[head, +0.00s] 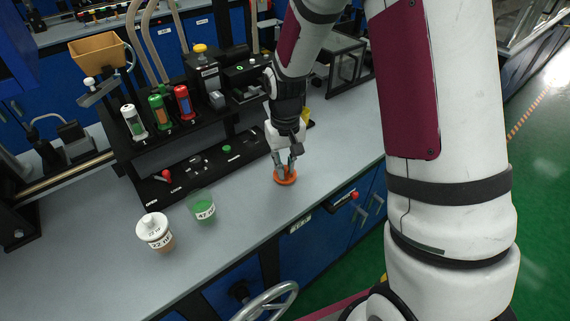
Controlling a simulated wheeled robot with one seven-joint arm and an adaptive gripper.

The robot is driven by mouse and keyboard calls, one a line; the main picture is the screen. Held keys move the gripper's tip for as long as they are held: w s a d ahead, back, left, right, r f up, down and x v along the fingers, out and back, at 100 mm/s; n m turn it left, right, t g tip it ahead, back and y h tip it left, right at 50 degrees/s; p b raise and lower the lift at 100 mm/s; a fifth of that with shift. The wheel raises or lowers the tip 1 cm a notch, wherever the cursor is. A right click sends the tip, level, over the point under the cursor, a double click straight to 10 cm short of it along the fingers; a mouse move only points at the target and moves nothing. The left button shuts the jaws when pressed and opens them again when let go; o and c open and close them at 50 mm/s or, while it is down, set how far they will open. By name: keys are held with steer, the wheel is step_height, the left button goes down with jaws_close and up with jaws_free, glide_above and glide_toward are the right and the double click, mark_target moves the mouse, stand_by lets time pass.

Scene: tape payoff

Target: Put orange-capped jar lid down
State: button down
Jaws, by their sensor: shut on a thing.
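My gripper (287,168) points down at the grey bench and is shut on an orange lid (285,177). The lid is at or just above the bench top; I cannot tell whether it touches. A short jar (201,205) with green contents and a white label stands to the left, and no lid shows on it. Another jar (155,232) with a white lid and brownish contents stands further left, upright.
A black rack with several coloured cartridges (160,112) and a panel with a red-knobbed lever (167,175) stand behind the jars. An orange hopper (97,52) is at the upper left. The grey bench top (235,230) is clear between the jars and lid.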

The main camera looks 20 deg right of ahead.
steer(key=shift+f, duration=0.15)
steer(key=c, duration=1.6)
jaws_free()
steer(key=shift+o, duration=0.2)
step_height(320, 180, up, 12)
steer(key=s+r+t, duration=0.2)
steer(key=s+r, duration=0.9)
steer(key=s+r+t, duration=0.1)
steer(key=s+t, duration=0.1)
steer(key=s, duration=1.2)
steer(key=shift+d+r, duration=0.15)
steer(key=shift+r, duration=0.15)
steer(key=shift+s+r+p, duration=0.1)
steer(key=shift+r+p, duration=0.45)
steer(key=shift+r, duration=0.1)
